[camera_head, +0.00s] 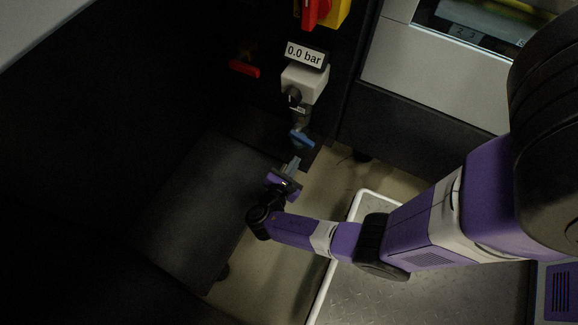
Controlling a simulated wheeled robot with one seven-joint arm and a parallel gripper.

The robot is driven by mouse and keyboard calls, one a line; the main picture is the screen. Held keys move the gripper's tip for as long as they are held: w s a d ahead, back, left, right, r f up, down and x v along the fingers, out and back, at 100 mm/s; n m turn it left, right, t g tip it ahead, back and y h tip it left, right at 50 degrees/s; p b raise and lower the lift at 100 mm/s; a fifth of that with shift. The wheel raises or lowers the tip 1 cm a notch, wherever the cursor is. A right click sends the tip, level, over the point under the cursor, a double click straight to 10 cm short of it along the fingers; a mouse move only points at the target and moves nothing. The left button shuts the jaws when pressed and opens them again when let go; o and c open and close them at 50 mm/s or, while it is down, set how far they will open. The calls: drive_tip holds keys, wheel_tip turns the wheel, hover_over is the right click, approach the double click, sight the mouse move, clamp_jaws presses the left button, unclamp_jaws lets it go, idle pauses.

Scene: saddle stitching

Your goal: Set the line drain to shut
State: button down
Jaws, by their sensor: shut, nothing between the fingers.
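A small blue handle (302,140) sits at the bottom of the valve stack, below a pale block (304,83) with a dark round fitting. A red lever (244,69) lies nearly level on the dark panel to the left. No readable label marks which of these is the line drain. A display (306,55) above the block reads 0.0 bar. My gripper (293,163) is shut and empty, just below the blue handle and apart from it in the picture. The exact gap in depth cannot be told.
A red and yellow switch (316,12) is above the display. A dark flat-topped box (205,190) stands left of my gripper. A machine with a window (480,22) is at upper right. A white-edged metal plate (350,225) lies below my arm.

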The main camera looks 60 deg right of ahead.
sight(301, 139)
drive_tip(key=x, duration=0.2)
drive_tip(key=b+x, duration=0.1)
drive_tip(key=shift+s+d+f, duration=0.1)
drive_tip(key=shift+d+f, duration=0.2)
drive_tip(key=shift+f, duration=0.05)
drive_tip(key=shift+s+r, duration=0.2)
drive_tip(key=shift+r, duration=1)
drive_tip(key=shift+s+r, duration=0.3)
drive_tip(key=shift+r, duration=0.65)
drive_tip(key=shift+r+p, duration=0.1)
drive_tip(key=shift+p, duration=0.3)
